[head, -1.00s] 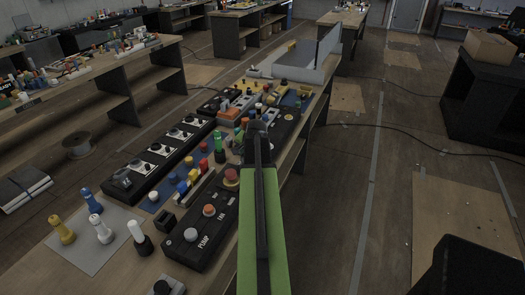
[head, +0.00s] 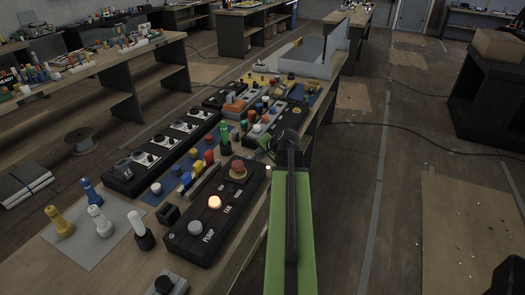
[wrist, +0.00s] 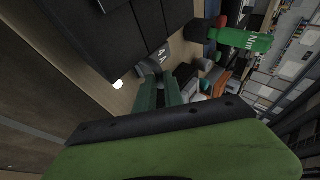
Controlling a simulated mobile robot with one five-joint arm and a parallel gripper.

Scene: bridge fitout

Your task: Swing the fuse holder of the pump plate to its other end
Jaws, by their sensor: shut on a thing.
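The pump plate (head: 200,240) is a black box marked PUMP at the bench's front edge in the head view. In the wrist view the green fingers (wrist: 162,88) are close together on a small grey part, seemingly the fuse holder (wrist: 149,68). Its shape and which end it leans to cannot be made out.
A green-handled tool (wrist: 243,39) stands near the fingers in the wrist view. Several colored pieces and a long black switch box (head: 165,155) crowd the bench left of the plate. A grey mat (head: 90,240) holds several small posts.

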